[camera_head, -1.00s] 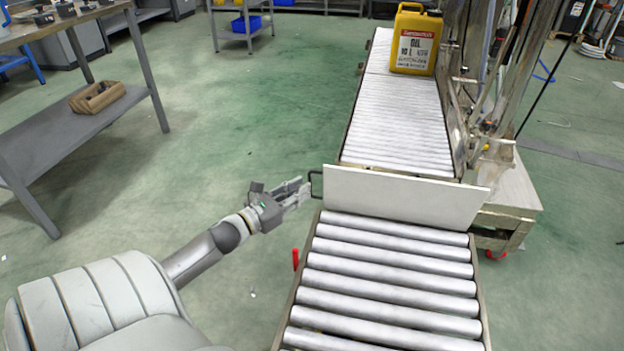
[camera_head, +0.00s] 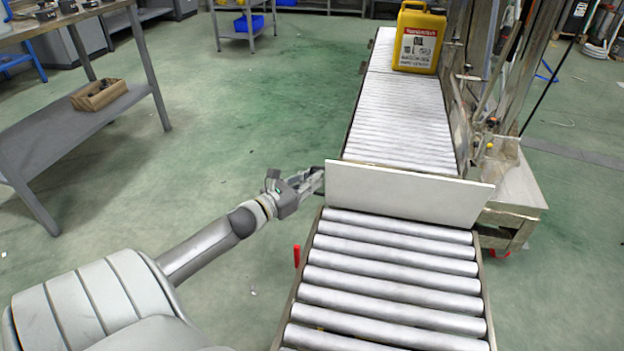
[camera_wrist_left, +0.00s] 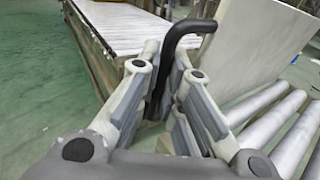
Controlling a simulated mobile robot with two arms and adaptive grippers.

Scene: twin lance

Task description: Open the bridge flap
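The bridge flap (camera_head: 405,193) is a pale flat panel standing tilted up across the gap between two roller conveyors. It also shows at the right of the left wrist view (camera_wrist_left: 258,52). Its black bent handle (camera_wrist_left: 183,38) rises between the fingers of my left gripper (camera_wrist_left: 165,65), which appear closed on it from both sides. In the head view my left gripper (camera_head: 313,182) is at the flap's left edge, and the handle is mostly hidden there. My right gripper is not in view.
The near roller conveyor (camera_head: 390,275) is empty, with a red lever (camera_head: 297,256) at its left. A yellow canister (camera_head: 418,40) stands on the far conveyor (camera_head: 402,115). A grey workbench (camera_head: 70,120) is at the left. The green floor between is clear.

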